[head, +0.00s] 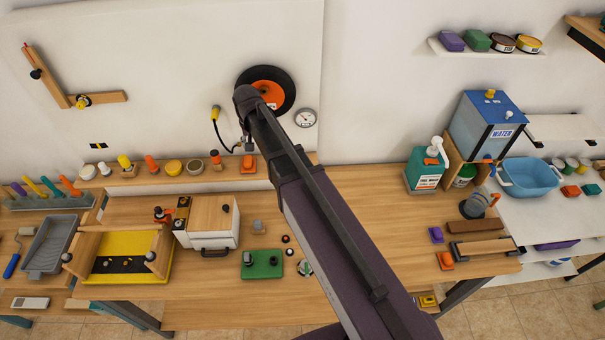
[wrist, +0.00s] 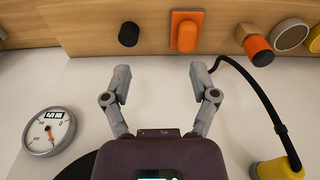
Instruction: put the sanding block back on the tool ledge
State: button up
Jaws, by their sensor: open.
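An orange block with a raised grip, which looks like the sanding block (head: 248,163), rests on the wooden tool ledge (head: 287,164) along the wall. It also shows in the wrist view (wrist: 186,31), upright in its spot between other items. My gripper (head: 247,146) is open and empty, close to the wall just above this block. In the wrist view my gripper's two fingers (wrist: 160,82) are spread wide, and the block lies beyond them, apart from both. A similar orange block (head: 445,260) lies on the right of the bench; I cannot tell whether it is the same kind.
A round dark wheel with an orange centre (head: 268,92) and a dial gauge (head: 305,118) hang near my arm. A black cable with a yellow plug (head: 216,114) hangs left of my gripper. Several knobs and tools line the ledge. The bench middle (head: 345,200) is partly clear.

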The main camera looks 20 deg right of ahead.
jog(key=s+d+n, duration=0.1)
jog(key=s+d, duration=0.5)
jog(key=s, duration=0.3)
jog(key=s+d+g, duration=0.1)
jog(key=s+d, duration=0.5)
jog(key=s, duration=0.3)
jog(key=shift+s+d+n, duration=0.3)
jog(key=shift+n, duration=0.1)
notch_tip(320, 180, down, 24)
jog(key=b, duration=2.3)
jog(key=shift+a+r+b, duration=0.15)
jog(key=shift+b, duration=0.2)
